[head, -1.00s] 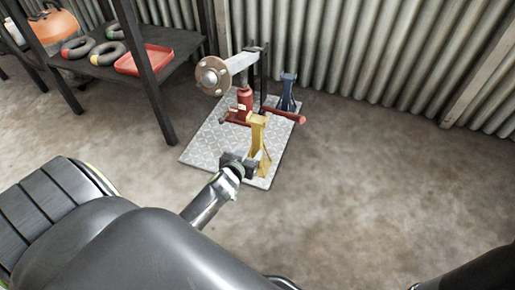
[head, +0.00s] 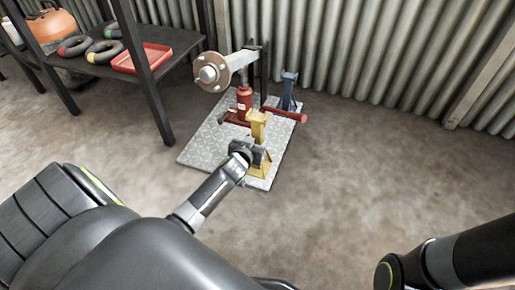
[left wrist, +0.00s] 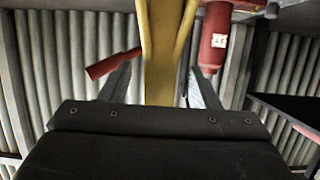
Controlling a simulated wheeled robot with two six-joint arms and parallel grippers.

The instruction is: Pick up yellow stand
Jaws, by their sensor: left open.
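The yellow stand (head: 259,128) stands upright on the front right part of a metal tread plate (head: 205,146) on the floor. My left gripper (head: 255,158) is at the stand's near side, low on its body, and covers part of it. In the left wrist view the stand (left wrist: 160,70) rises between the two open fingers (left wrist: 158,88), with a finger on each side. I cannot tell whether either finger touches it. My right gripper is not in view; only part of my right arm shows at the lower right.
A red bottle jack (head: 244,100) with a red handle (head: 285,115) stands just behind the stand. A blue stand (head: 288,92) is behind it, and a hub on an axle (head: 213,72) overhangs the plate. A dark shelf (head: 185,42) is at left. Floor to the right is clear.

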